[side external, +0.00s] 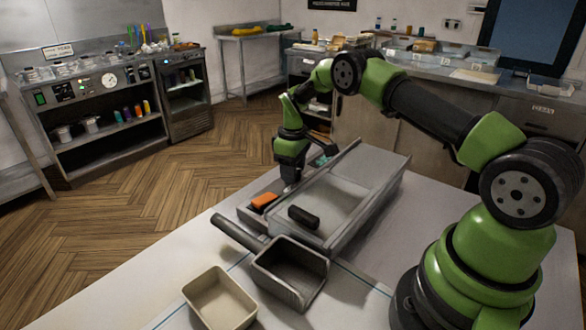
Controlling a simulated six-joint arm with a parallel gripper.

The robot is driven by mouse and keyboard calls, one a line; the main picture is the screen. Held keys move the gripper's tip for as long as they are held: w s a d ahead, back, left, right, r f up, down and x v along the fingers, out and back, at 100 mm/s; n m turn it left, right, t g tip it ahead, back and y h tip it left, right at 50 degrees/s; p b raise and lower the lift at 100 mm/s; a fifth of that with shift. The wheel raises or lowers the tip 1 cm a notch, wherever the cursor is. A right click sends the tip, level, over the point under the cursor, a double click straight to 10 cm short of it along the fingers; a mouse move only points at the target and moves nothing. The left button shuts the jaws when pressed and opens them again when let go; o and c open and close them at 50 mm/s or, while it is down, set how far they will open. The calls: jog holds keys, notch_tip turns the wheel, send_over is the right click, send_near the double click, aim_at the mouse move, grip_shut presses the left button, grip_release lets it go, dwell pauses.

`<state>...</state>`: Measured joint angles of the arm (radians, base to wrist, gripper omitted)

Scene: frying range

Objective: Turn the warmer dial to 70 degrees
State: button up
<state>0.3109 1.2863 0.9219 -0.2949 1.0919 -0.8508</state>
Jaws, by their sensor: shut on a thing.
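The warmer (375,165) is a long grey metal unit with a shallow tray, standing on the white table. A narrow front ledge on its left side carries an orange part (264,200). My gripper (291,180) points down at the far end of this ledge, beyond the orange part. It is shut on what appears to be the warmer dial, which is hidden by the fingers. The dial's scale and setting cannot be read from here.
A dark fry basket (289,272) with a handle stands on the table in front of the warmer. A beige bin (219,299) is left of it. A black block-like handle (303,216) lies at the warmer's near end. Bare table lies at front left.

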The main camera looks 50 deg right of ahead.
jog(key=shift+n, duration=0.7)
jog(key=o, duration=0.9)
notch_tip(320, 180, up, 10)
